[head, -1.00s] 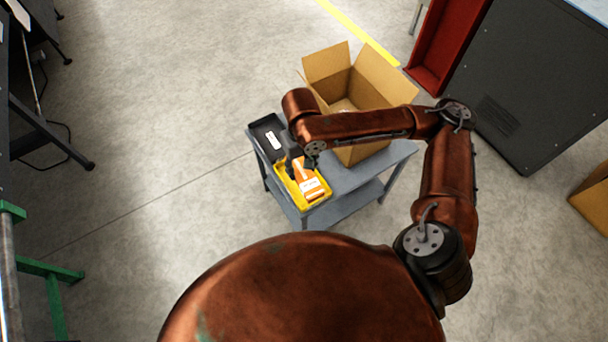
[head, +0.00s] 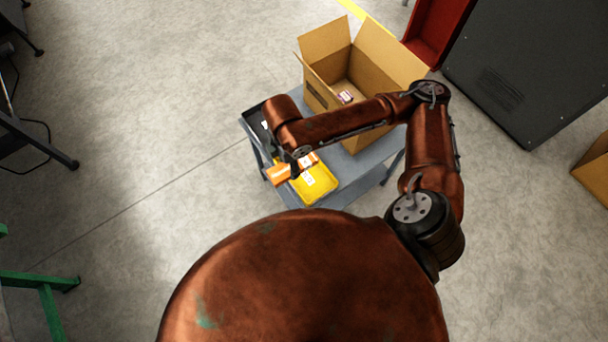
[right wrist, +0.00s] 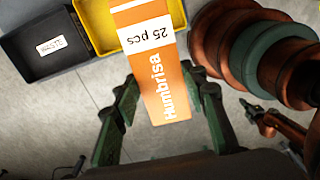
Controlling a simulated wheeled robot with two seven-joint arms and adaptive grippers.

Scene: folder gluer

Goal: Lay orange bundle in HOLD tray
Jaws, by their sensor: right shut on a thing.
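The orange bundle (head: 279,176), printed "Humbrisa" and "25 pcs" in the right wrist view (right wrist: 168,98), is held in my right gripper (head: 293,168). The green fingers of that gripper (right wrist: 166,88) are on both sides of the bundle. In the head view the bundle overlaps the left edge of the yellow tray (head: 322,197). A black tray (head: 254,124) with a white label stands beside the yellow one, partly hidden by my arm.
Both trays stand on a grey cart (head: 372,163). An open cardboard box (head: 322,92) with a small item inside stands at the cart's back. A dark machine cabinet (head: 540,70) is at the right.

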